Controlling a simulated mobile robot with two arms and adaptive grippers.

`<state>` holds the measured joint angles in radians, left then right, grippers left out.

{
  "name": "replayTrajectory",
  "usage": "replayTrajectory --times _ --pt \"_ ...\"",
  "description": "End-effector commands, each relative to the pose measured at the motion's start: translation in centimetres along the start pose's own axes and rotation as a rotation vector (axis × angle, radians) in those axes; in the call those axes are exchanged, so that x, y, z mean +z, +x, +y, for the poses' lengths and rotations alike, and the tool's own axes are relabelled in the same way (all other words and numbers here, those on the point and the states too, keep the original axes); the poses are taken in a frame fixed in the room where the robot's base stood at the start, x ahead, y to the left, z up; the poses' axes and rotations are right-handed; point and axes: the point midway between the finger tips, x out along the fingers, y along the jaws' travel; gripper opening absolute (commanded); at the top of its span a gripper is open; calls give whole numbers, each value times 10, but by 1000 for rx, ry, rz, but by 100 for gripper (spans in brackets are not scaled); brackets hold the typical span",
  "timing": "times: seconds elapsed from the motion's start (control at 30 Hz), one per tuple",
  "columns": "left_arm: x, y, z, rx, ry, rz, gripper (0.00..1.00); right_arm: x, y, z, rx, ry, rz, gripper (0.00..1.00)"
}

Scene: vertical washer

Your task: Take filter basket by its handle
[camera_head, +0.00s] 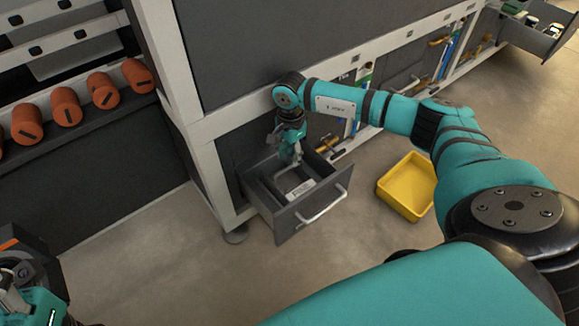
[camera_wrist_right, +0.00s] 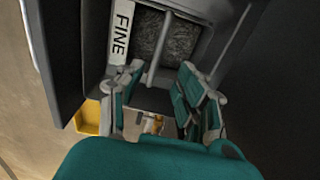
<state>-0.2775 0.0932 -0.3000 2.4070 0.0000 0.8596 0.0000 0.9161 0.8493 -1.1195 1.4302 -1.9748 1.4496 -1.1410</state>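The filter basket (camera_wrist_right: 160,25) sits in the open grey drawer (camera_head: 283,227) of the machine. It has a dark mesh inside, a light rim and a white label reading "FINE" (camera_wrist_right: 122,30), which also shows in the head view (camera_head: 301,190). Its bar handle (camera_wrist_right: 157,48) crosses above the mesh. My right gripper (camera_wrist_right: 160,75) is open and points down into the drawer; the handle lies ahead, between the lines of its fingers, and no grip on it shows. In the head view my right gripper (camera_head: 290,155) partly covers the basket. My left gripper (camera_head: 15,295) is cut off at the lower left.
A yellow bin (camera_head: 407,187) stands on the floor right of the drawer. The drawer's front has a bar handle (camera_head: 322,206). Orange cylinders (camera_head: 66,107) lie on a shelf at left. Another drawer (camera_head: 530,38) is open at the far right. The floor in front is clear.

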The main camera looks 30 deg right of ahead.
Motion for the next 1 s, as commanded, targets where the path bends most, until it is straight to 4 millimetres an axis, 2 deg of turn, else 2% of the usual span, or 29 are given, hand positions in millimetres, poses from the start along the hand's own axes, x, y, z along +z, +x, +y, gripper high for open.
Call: replayTrajectory --times 0.33,0.43,0.67,0.93,1.0 --pt "4 9 1 30 10 75 36 11 47 7 2 1 -2 36" --pt "4 12 1 35 11 86 36 11 52 7 0 0 -2 36" --pt "4 14 1 36 12 85 36 11 52 6 0 1 -2 36" --pt "4 14 1 36 11 85 36 11 52 6 0 1 -2 3" --pt "4 14 1 36 11 85 36 11 52 6 0 1 -1 0"
